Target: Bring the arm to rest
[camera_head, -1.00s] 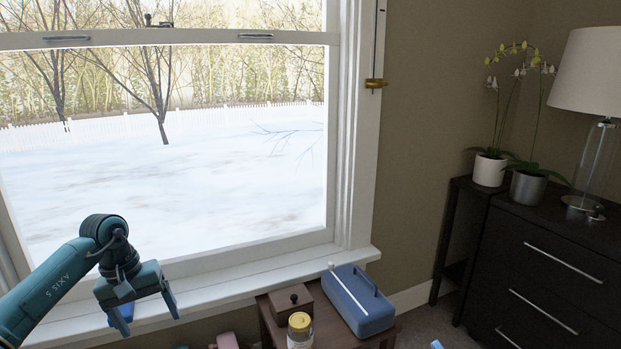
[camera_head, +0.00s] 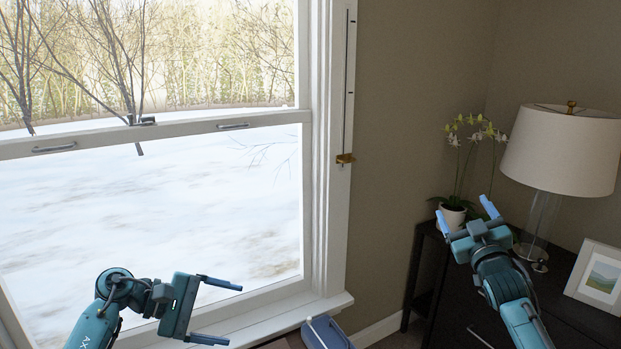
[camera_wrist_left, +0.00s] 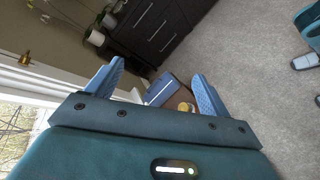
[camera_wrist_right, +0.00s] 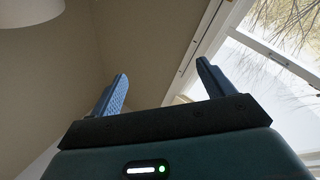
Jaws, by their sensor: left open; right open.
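My left gripper (camera_head: 224,312) is open and empty at the lower left of the head view, in front of the window and sill, its fingers pointing right. In the left wrist view its two fingers (camera_wrist_left: 155,88) are spread apart with nothing held between them. My right gripper (camera_head: 463,215) is open and empty at the right of the head view, raised in front of the dark dresser, its fingers pointing up. In the right wrist view its fingers (camera_wrist_right: 160,85) are apart, with only wall and window behind them.
A dark dresser (camera_head: 455,305) stands at the right with a potted orchid (camera_head: 453,214), a lamp (camera_head: 560,150) and a picture frame (camera_head: 597,278). A blue box (camera_head: 326,333) sits low below the window sill (camera_head: 335,302). The window (camera_head: 150,215) fills the left.

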